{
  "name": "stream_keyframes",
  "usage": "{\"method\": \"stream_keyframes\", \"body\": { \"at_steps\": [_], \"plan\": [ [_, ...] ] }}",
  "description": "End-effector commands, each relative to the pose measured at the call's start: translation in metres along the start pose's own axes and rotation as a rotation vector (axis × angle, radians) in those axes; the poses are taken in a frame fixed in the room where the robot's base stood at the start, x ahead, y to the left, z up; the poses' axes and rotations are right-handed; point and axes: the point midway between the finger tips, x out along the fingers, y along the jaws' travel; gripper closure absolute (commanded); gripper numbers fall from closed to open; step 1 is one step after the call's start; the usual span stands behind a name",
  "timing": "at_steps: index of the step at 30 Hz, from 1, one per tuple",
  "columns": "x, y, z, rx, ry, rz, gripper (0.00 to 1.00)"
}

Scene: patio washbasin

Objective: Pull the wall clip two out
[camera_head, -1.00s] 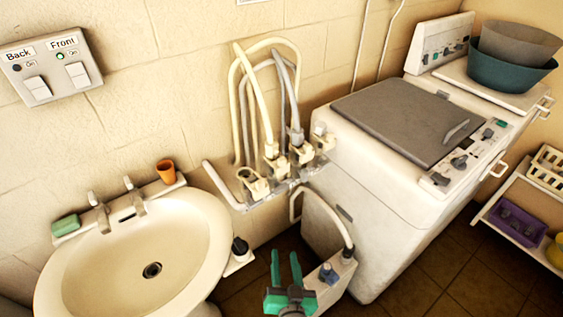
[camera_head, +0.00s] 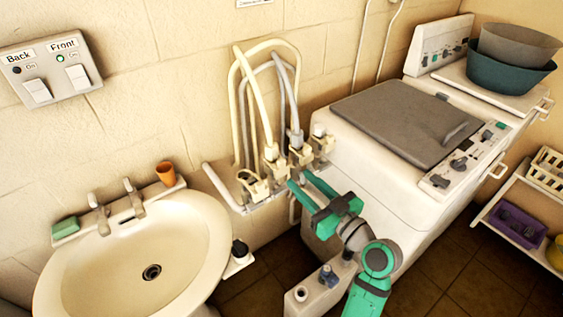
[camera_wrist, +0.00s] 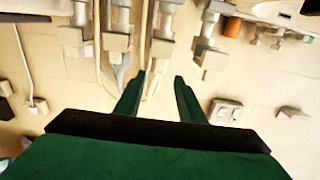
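A row of several cream clips sits along a white rail on the wall beside the basin. They include a left one without a hose (camera_head: 252,187), a hosed one (camera_head: 272,168), another hosed one (camera_head: 301,152) and a right one (camera_head: 322,140). No label shows which is wall clip two. My gripper (camera_head: 298,179) is open and empty, its green fingers just in front of and below the middle clips. In the wrist view, my gripper (camera_wrist: 160,75) points toward the wall, and clips (camera_wrist: 162,50) lie beyond the fingertips. I cannot see any contact.
A washbasin (camera_head: 85,262) with taps and an orange cup (camera_head: 166,173) stands left. A washing machine (camera_head: 350,165) stands close on the right of the clips. Hoses (camera_head: 247,100) arch above them. A switch panel (camera_head: 50,68) is on the wall. A shelf with a purple basket (camera_head: 518,226) stands far right.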

Motion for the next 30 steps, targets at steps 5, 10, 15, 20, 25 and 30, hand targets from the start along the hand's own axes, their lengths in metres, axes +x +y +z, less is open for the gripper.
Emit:
{"method": "stream_keyframes", "body": {
  "at_steps": [5,10,15,20,25,30],
  "plan": [
    [0.026,-0.001,0.0,0.001,0.0,-0.002,0.64],
    [0.057,-0.001,0.0,0.001,0.0,-0.001,0.64],
    [0.083,-0.001,0.0,0.001,0.0,0.0,0.64],
    [0.097,0.0,0.0,0.002,0.001,0.002,0.64],
    [0.102,0.0,0.001,0.002,0.0,0.002,0.64],
    [0.102,0.0,0.001,0.002,0.0,0.002,0.64]
  ]
}}
